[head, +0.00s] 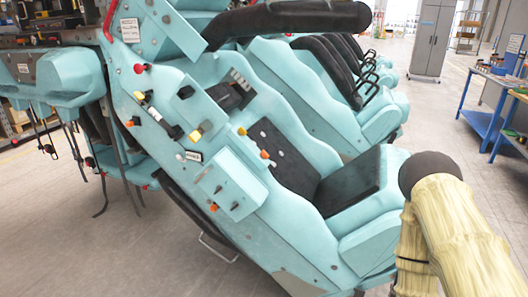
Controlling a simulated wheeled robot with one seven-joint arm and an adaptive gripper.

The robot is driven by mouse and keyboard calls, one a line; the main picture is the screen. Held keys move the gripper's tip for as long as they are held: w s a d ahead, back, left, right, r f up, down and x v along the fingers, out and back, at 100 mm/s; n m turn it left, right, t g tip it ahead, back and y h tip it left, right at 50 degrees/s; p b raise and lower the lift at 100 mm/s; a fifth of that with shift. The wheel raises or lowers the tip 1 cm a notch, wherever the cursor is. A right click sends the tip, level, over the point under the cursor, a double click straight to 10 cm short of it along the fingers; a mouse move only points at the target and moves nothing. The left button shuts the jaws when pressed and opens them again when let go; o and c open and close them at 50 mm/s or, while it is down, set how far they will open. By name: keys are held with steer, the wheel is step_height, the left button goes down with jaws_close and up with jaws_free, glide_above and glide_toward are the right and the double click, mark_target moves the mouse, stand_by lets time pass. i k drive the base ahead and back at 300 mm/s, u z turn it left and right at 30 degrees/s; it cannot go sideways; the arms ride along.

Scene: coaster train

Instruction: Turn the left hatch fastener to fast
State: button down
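The teal coaster train car (190,75) fills the left and middle of the head view, its side panel facing me. A raised teal hatch-like box (238,180) sits low on that panel, with small grey fittings (218,189) on its face. They are too small for me to tell which is the left hatch fastener or how it is turned. My arm shows at the lower right in a cream cover with a dark joint, to the right of the car's seat. My gripper is out of view.
Red, yellow and orange knobs, such as a yellow one (196,135), stick out from the panel. A black seat (350,190) and dark padded bars are beside it. Blue workbenches (490,105) and a grey cabinet (432,40) stand at the back right. The right-hand floor is open.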

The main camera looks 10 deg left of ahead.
mark_target(219, 189)
steer(key=z, duration=1.25)
steer(key=k, duration=1.15)
steer(key=u, duration=1.4)
steer(key=i, duration=0.5)
